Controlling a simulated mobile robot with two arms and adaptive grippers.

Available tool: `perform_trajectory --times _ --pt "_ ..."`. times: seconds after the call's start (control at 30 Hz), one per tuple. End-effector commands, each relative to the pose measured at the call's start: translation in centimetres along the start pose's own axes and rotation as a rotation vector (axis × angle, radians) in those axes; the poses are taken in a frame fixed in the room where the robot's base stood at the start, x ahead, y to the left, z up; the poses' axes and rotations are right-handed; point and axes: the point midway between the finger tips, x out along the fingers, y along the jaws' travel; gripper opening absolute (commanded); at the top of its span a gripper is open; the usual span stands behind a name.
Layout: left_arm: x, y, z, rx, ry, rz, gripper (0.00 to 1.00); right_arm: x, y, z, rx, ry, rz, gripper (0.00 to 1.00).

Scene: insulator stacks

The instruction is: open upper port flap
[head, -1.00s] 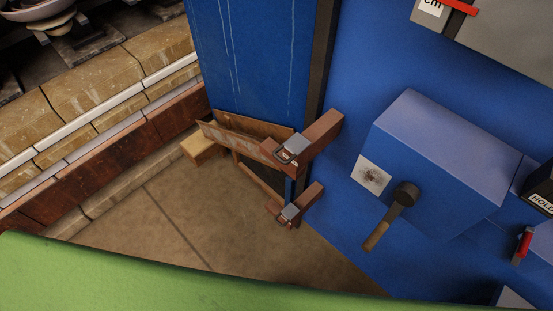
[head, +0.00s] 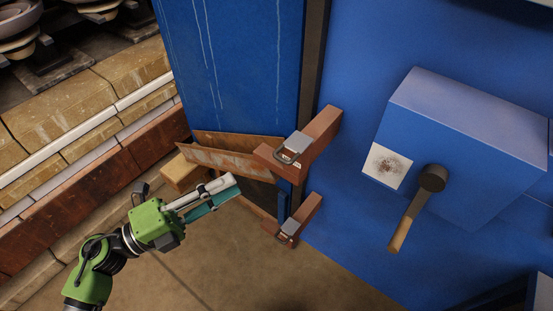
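A rusty brown plate (head: 222,160) sticks out, tilted, at the foot of the blue column, with a dark gap below its right part. It looks like a port flap, but I cannot tell for sure. Two brown blocks with metal latches sit at the column's corner, an upper one (head: 301,142) and a lower one (head: 293,222). My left gripper (head: 236,184) reaches in from the lower left, its fingertips just below the plate and left of the lower block. Its fingers overlap in this view, so their gap is unclear. No held object shows. My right gripper is out of view.
A blue box (head: 465,140) with a wooden-handled lever (head: 412,210) projects from the blue panel on the right. A stepped tan and rusty ledge (head: 90,160) runs along the left. A small wooden block (head: 180,173) lies near the plate. The floor below is open.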

Motion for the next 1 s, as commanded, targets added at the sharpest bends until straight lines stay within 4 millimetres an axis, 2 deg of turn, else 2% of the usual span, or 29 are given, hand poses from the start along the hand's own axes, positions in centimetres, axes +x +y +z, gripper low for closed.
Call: perform_trajectory --times 0.1,0.4,0.53,0.73,1.0 --pt "2.1 -0.5 0.1 0.000 -0.001 -0.006 0.23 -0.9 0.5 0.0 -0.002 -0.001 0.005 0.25" --pt "8.5 -0.5 0.2 -0.004 -0.005 -0.006 0.23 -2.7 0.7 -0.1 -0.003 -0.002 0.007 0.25" --pt "10.7 -0.4 0.2 -0.004 -0.004 -0.005 0.23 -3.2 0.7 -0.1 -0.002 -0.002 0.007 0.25" --pt "12.5 -0.2 0.2 -0.004 -0.005 -0.003 0.23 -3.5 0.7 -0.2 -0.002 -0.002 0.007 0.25" --pt "12.8 -0.1 0.2 -0.005 -0.005 -0.002 0.23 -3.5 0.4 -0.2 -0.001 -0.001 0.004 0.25"
